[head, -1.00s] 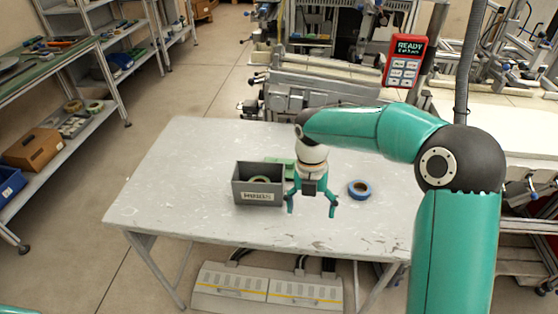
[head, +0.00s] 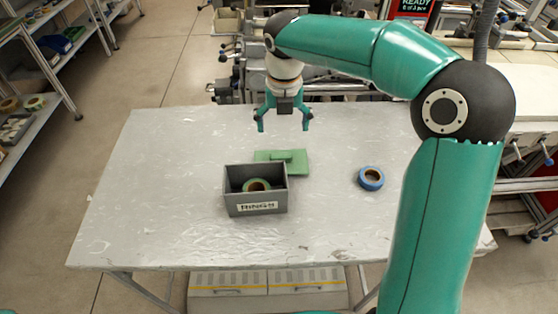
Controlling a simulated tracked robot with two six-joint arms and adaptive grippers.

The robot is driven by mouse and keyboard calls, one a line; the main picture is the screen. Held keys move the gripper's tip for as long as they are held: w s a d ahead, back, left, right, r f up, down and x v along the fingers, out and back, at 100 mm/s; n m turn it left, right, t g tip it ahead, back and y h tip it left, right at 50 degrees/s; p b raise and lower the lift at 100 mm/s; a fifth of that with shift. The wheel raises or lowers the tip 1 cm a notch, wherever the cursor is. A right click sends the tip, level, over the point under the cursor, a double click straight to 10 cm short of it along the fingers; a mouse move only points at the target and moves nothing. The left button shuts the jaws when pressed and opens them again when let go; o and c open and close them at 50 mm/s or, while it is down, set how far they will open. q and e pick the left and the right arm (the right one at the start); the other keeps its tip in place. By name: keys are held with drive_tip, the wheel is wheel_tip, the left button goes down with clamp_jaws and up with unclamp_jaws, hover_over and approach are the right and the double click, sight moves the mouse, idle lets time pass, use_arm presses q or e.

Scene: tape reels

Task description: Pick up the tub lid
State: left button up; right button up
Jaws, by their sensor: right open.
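The green tub lid (head: 297,163) lies on the table just behind the grey tub, with a raised handle on top. A blue tape reel (head: 371,178) lies on the table to the right. My right gripper (head: 284,126) is open and empty, pointing down above the far part of the table, behind and above the lid. My left gripper is not in view.
The pale table (head: 150,190) is clear at the left, the front and the right around the reel. Metal machinery (head: 340,85) stands behind the table's far edge. A shelf with reels (head: 25,105) stands at the far left.

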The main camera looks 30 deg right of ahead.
sight(281, 154)
drive_tip(key=f, duration=0.6)
drive_tip(key=shift+w+d+f, duration=0.2)
drive_tip(key=shift+w+f, duration=0.25)
drive_tip(key=shift+f, duration=1.2)
drive_tip(key=shift+w+f, duration=0.1)
drive_tip(key=shift+f, duration=1.2)
drive_tip(key=c, duration=1.2)
drive_tip(key=shift+r, duration=0.1)
drive_tip(key=shift+c, duration=0.2)
